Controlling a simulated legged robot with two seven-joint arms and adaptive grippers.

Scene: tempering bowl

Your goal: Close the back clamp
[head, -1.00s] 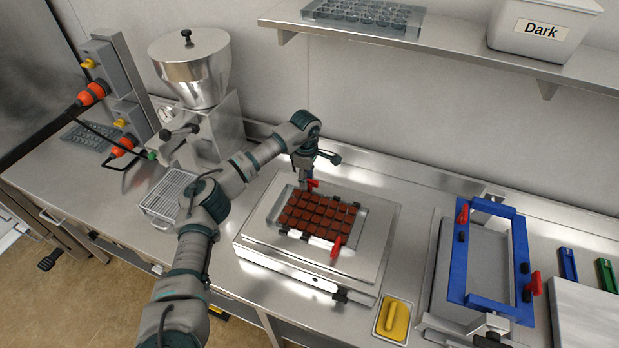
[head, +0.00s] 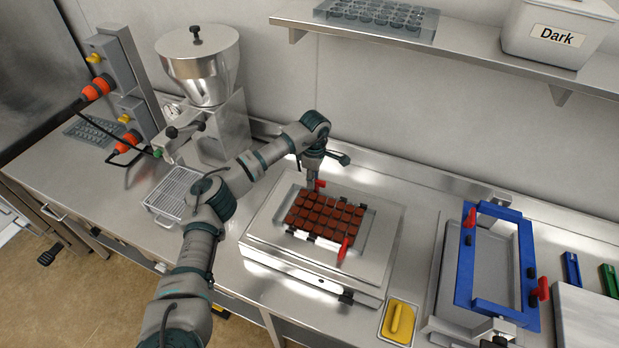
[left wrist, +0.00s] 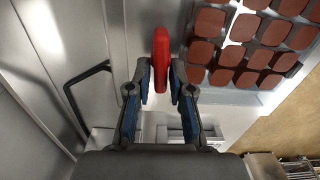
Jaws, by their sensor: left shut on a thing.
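The chocolate mould (head: 325,215) lies on the steel plate (head: 386,225), filled with rows of brown squares. The back clamp's red handle (head: 320,185) is at the mould's far edge; it also shows in the left wrist view (left wrist: 161,62). My left gripper (head: 314,182) reaches down over it from behind. In the left wrist view its fingers (left wrist: 161,77) stand on both sides of the red handle, shut on it. The clamp's base is partly hidden. The front clamp's red handle (head: 343,250) stands at the near edge, apart from my gripper. My right gripper is not in view.
A steel hopper machine (head: 203,75) and a slotted tray (head: 170,195) stand at the left. A blue frame (head: 465,270) with red handles is at the right. A yellow item (head: 402,320) lies in front. A shelf (head: 440,55) runs along the wall above.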

